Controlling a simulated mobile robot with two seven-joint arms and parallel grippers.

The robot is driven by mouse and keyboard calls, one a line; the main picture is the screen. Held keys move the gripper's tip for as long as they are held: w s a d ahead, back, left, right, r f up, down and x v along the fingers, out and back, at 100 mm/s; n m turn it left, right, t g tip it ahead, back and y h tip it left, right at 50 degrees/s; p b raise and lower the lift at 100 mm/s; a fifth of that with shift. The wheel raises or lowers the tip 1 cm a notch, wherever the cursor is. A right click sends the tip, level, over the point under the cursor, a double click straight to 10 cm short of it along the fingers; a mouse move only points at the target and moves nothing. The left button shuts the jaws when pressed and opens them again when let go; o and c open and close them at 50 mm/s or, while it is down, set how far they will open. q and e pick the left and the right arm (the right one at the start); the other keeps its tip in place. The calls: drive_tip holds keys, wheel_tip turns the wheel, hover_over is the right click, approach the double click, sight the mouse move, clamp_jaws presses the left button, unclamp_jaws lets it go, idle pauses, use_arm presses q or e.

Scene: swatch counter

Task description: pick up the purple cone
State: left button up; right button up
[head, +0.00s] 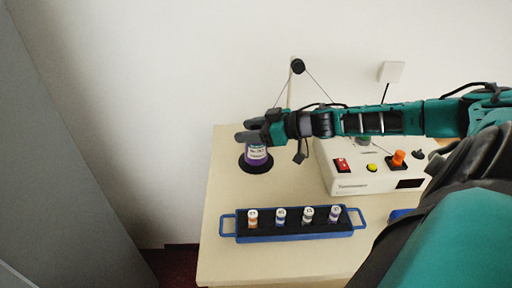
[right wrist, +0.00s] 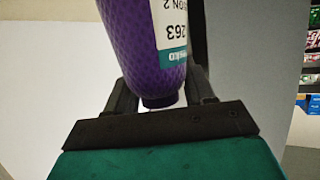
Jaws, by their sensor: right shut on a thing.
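The purple cone (head: 257,155) with a white and teal label stands upright at the back left of the counter, over a round black base (head: 256,167). Whether it touches that base I cannot tell. My right gripper (head: 250,131) is at the top of the cone and shut on it. In the right wrist view the purple cone (right wrist: 130,45) fills the space between the two dark fingers (right wrist: 163,92), with its narrow dark end toward the palm. My left gripper is not in view.
A blue tray (head: 229,225) with several small labelled bottles lies at the front. A white machine (head: 345,176) with a red switch, a yellow button and an orange knob stands at the right. A thin post with thread rises behind. The counter's left strip is clear.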

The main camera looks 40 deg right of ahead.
drive_tip(key=c, duration=0.6)
